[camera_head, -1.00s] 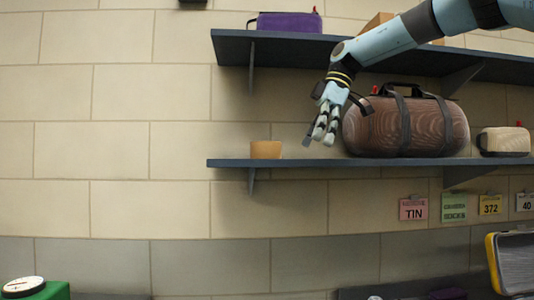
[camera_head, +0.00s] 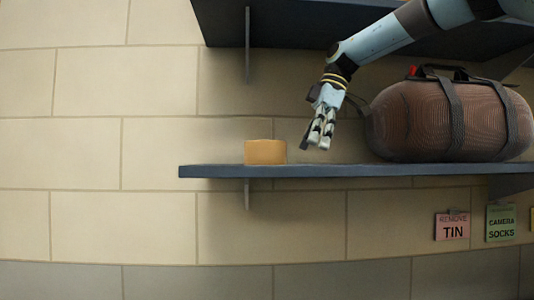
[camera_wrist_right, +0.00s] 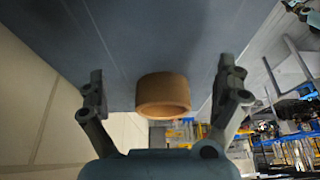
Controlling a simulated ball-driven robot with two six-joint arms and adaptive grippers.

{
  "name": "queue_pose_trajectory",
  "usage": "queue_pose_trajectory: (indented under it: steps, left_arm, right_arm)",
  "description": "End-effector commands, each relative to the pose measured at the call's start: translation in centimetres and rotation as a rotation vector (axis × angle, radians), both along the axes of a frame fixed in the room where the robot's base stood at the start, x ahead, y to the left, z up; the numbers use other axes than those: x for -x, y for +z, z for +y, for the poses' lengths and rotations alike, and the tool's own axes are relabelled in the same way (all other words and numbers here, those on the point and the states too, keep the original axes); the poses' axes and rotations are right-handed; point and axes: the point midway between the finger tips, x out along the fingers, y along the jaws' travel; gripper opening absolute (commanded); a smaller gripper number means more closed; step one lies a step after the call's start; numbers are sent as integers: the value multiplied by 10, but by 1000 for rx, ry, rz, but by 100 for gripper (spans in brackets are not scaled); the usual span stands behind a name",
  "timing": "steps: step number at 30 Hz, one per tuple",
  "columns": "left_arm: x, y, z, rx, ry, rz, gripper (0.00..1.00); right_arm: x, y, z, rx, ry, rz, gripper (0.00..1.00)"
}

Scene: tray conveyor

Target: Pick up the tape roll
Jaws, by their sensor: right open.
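The tape roll (camera_head: 265,152) is tan and stands near the left end of the dark lower shelf (camera_head: 330,171) in the head view. It also shows in the right wrist view (camera_wrist_right: 163,95), where its ring opening is visible between the two fingers. My right gripper (camera_head: 319,143) is open and empty, just above the shelf to the right of the roll, not touching it. In the right wrist view the fingers of my right gripper (camera_wrist_right: 162,100) are spread wide on either side of the roll. My left gripper is not in view.
A brown duffel bag (camera_head: 450,118) with dark straps sits on the same shelf, right of my gripper. Paper signs (camera_head: 452,226) hang below the lower shelf. The wall left of the shelf is clear.

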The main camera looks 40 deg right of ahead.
Motion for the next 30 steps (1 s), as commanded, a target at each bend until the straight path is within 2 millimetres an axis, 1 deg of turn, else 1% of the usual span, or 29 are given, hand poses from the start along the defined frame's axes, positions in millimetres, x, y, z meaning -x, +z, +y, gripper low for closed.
queue_pose_trajectory:
  steps: [1, 6, 13, 20, 24, 30]
  left_arm:
    - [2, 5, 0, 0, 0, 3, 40]
    - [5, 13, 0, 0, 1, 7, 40]
    - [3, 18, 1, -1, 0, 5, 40]
    - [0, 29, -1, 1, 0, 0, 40]
    - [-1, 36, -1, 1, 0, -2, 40]
    - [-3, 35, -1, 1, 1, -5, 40]
  right_arm:
    - [-6, 2, 8, 4, 3, 6, 100]
    - [-25, 2, 32, 4, 1, 4, 100]
    - [-37, 1, 46, 2, 0, 3, 100]
    - [-61, 2, 76, 4, 1, 4, 100]
    - [-64, -8, 80, -1, 0, 2, 100]
    - [-64, -11, 80, 0, -1, 0, 100]
